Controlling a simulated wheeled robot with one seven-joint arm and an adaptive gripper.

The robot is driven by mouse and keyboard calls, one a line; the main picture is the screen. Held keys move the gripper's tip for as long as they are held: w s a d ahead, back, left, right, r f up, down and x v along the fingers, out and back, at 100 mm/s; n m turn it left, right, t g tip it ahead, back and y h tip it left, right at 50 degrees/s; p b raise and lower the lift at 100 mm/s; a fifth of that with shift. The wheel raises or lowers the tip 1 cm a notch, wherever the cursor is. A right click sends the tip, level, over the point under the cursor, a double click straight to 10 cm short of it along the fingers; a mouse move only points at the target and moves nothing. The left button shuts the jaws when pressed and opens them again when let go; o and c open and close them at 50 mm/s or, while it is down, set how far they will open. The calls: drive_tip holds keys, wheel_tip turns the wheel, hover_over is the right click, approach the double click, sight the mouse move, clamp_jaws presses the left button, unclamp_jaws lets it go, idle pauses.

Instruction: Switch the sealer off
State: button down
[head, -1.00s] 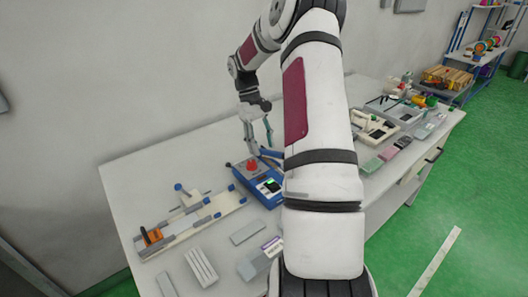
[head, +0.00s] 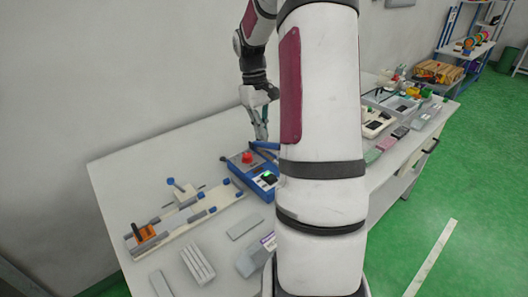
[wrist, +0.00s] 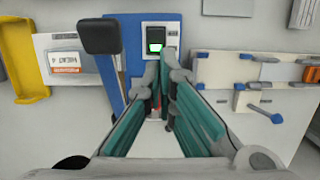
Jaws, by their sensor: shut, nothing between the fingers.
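The sealer (head: 240,171) is a blue box on the table with a red knob (head: 247,158) on top. Its black-framed switch (head: 268,178) shows a green lit face, and this switch also appears in the wrist view (wrist: 156,41). A blue lever arm with a black end (wrist: 100,37) lies to the left of the switch there. My gripper (head: 262,137) is above the back of the sealer, near the red knob. Its teal-padded fingers (wrist: 166,90) are closed together and empty. Whether the fingertips touch the sealer is unclear.
A rail fixture (head: 185,215) with blue knobs and an orange block lies left of the sealer. Grey blocks (head: 198,263) lie in front. Other devices (head: 376,120) stand on the right part of the table. A wall runs behind.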

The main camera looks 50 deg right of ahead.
sight(270, 178)
drive_tip(key=x, duration=1.3)
drive_tip(key=shift+p, duration=0.35)
drive_tip(key=shift+s+f, duration=0.1)
